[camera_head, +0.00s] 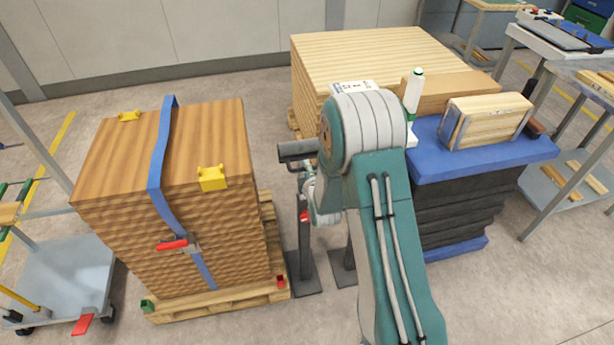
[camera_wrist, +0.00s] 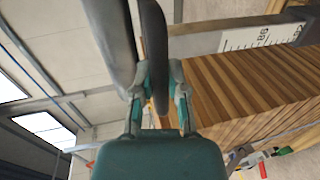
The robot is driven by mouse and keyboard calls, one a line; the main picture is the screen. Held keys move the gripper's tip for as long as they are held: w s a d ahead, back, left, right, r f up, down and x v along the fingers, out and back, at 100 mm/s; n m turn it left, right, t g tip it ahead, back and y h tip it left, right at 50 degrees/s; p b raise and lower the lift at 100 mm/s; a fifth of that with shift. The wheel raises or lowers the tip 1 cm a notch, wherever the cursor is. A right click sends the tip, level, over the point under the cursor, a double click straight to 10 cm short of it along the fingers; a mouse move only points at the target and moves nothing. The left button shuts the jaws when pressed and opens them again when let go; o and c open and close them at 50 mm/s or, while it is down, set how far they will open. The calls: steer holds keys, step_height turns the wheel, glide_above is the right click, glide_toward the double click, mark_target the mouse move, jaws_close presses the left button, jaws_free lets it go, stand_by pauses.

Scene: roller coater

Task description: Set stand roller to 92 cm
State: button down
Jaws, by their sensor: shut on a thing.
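The stand roller shows its grey roller head (camera_head: 297,151) left of my arm in the head view, on an upright post with a flat dark base. A small red part (camera_head: 304,216) sits on its post. In the wrist view the grey post with its white scale (camera_wrist: 262,35) runs sideways to the right of my fingers; a mark like 88 shows, but no pointer reading is clear.
A strapped wooden stack (camera_head: 100,190) on a pallet stands close left of the roller. A large panel stack (camera_head: 370,50) is behind. A blue-topped stack (camera_head: 470,165) with wood blocks and a bottle (camera_head: 413,92) is close right. Another dark base (camera_head: 344,268) stands nearby. Front floor is clear.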

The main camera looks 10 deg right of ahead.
steer(key=shift+w+r, duration=0.1)
steer(key=shift+r, duration=0.35)
steer(key=c, duration=0.6)
jaws_free()
steer(key=shift+c, duration=0.2)
steer(key=shift+f, duration=0.1)
steer(key=v, duration=1.2)
steer(key=shift+f, duration=0.15)
